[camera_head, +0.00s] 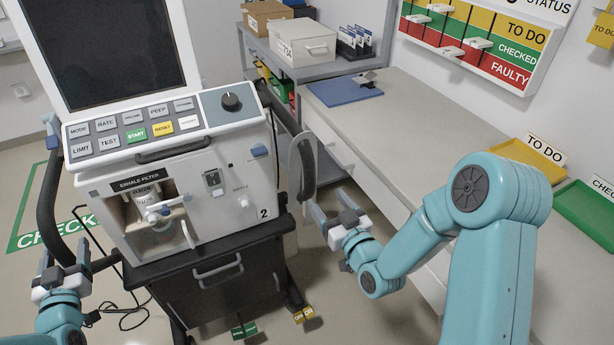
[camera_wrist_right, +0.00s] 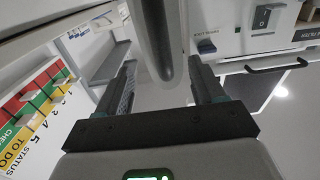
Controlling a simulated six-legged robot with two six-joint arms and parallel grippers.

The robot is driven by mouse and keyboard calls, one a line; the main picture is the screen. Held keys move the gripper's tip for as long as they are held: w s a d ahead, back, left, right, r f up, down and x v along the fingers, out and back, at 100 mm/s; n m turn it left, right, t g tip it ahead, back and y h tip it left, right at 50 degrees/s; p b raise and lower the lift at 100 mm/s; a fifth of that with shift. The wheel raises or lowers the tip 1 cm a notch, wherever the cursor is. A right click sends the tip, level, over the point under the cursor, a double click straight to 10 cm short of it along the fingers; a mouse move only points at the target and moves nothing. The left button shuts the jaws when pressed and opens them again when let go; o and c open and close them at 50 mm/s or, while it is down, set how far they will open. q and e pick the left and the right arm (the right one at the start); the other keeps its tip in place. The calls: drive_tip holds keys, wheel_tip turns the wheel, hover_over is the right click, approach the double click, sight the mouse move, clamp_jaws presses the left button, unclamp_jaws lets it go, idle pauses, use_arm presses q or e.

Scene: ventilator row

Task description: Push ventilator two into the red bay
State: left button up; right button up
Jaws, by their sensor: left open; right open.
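Ventilator two (camera_head: 225,205), a white unit with a dark screen and the number 2, stands on a black cart at left centre. A grip handle (camera_head: 304,165) is on its right side and a black handle (camera_head: 48,200) on its left. My right gripper (camera_head: 330,208) is open just below the right handle. In the right wrist view the handle (camera_wrist_right: 155,40) shows between the spread fingers, with gaps on both sides. My left gripper (camera_head: 64,258) is open at the lower end of the left handle; whether it touches is unclear. The red bay is not in view.
A green-outlined floor bay (camera_head: 28,205) marked CHECK lies left. A grey counter (camera_head: 430,125) runs along the right, with a yellow tray (camera_head: 515,165) and green tray (camera_head: 590,210). A status board (camera_head: 480,40) hangs above. A cable lies at lower left.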

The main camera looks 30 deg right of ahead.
sight(312, 181)
drive_tip(key=w, duration=1.1)
use_arm(q)
clamp_jaws()
use_arm(e)
clamp_jaws()
idle(0.6)
